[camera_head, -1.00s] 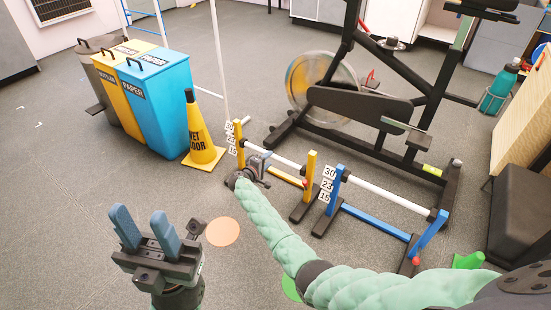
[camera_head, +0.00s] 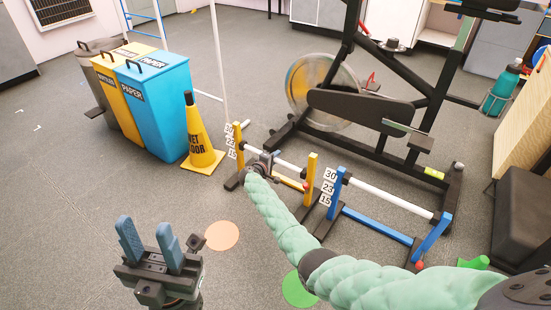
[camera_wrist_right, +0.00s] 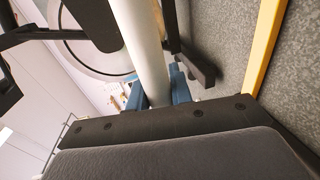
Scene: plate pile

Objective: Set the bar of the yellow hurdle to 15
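The yellow hurdle has a left post (camera_head: 238,152) and a right post (camera_head: 310,178). Its white bar (camera_head: 289,166) runs between them, and number cards (camera_head: 230,141) stand by the left post. The bar's exact level against the cards is hard to read. My right gripper (camera_head: 262,163) is at the bar near the left post and hides part of it. In the right wrist view the bar (camera_wrist_right: 147,45) passes between the blue fingers (camera_wrist_right: 160,88); whether they press on it is unclear. My left gripper (camera_head: 150,245) is open and empty, above the floor at lower left.
The blue hurdle (camera_head: 376,228) stands just right, with cards 30, 23, 15 (camera_head: 328,187). A yellow wet-floor cone (camera_head: 202,145) and bins (camera_head: 158,105) are to the left. An exercise bike (camera_head: 365,105) stands close behind. Orange (camera_head: 222,236) and green (camera_head: 298,288) discs mark the floor.

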